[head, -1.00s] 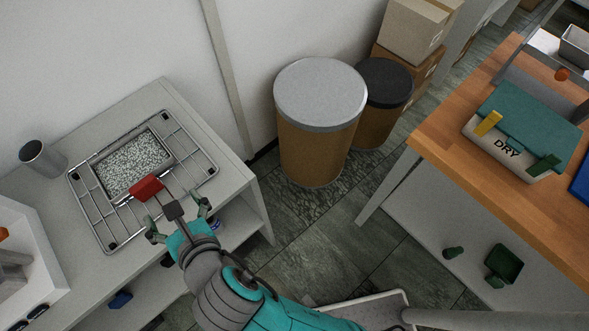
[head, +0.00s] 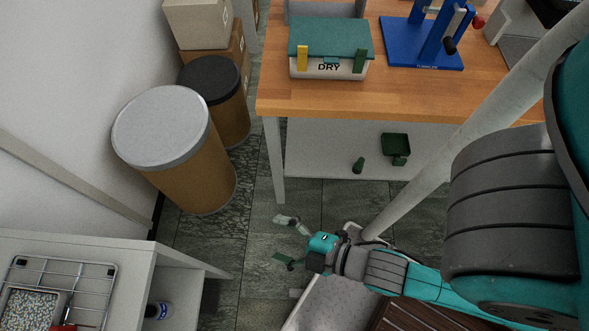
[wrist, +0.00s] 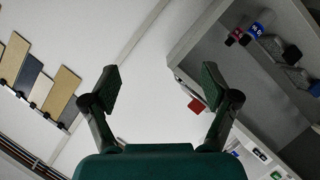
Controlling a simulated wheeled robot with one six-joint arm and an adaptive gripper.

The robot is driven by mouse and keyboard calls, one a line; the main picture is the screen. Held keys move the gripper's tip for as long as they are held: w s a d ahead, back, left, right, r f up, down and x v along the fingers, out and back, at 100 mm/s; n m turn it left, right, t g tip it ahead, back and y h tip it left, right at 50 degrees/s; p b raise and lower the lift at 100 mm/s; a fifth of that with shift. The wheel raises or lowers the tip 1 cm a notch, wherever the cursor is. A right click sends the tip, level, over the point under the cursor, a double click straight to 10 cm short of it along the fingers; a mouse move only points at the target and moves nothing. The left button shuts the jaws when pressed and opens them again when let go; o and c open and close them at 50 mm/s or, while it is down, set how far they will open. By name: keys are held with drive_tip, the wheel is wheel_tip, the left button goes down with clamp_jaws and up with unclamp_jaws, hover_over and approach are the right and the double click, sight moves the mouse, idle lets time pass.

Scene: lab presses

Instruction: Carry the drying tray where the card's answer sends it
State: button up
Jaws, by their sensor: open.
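The drying tray (head: 30,310), a metal tray full of pale granules with a red handle (head: 62,328), sits on a wire rack (head: 95,290) on the grey bench at lower left. It is partly cut off by the frame edge. My gripper (head: 287,238) is open and empty over the floor, well right of the tray. In the wrist view my open gripper (wrist: 161,88) has nothing between its fingers. A small red piece (wrist: 197,105) shows beyond the right finger; I cannot tell if it is the handle. No card is recognisable.
A wooden bench (head: 400,99) holds a teal-lidded box marked DRY (head: 330,45) and a blue press (head: 425,45). Fibre drums (head: 170,135) and cardboard boxes stand at left. Floor between the benches is partly open.

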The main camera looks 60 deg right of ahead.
drive_tip(key=s+d+r+m+h, duration=0.1)
drive_tip(key=s+d+m, duration=0.1)
drive_tip(key=s+m, duration=0.2)
drive_tip(key=s+d+r+m+h, duration=0.2)
drive_tip(key=s+d+m, duration=0.1)
drive_tip(key=s+m, duration=0.2)
drive_tip(key=m, duration=0.2)
drive_tip(key=shift+r+m+t, duration=0.25)
drive_tip(key=shift+m+t, duration=0.05)
drive_tip(key=shift+t, duration=0.1)
drive_tip(key=shift+c, duration=0.3)
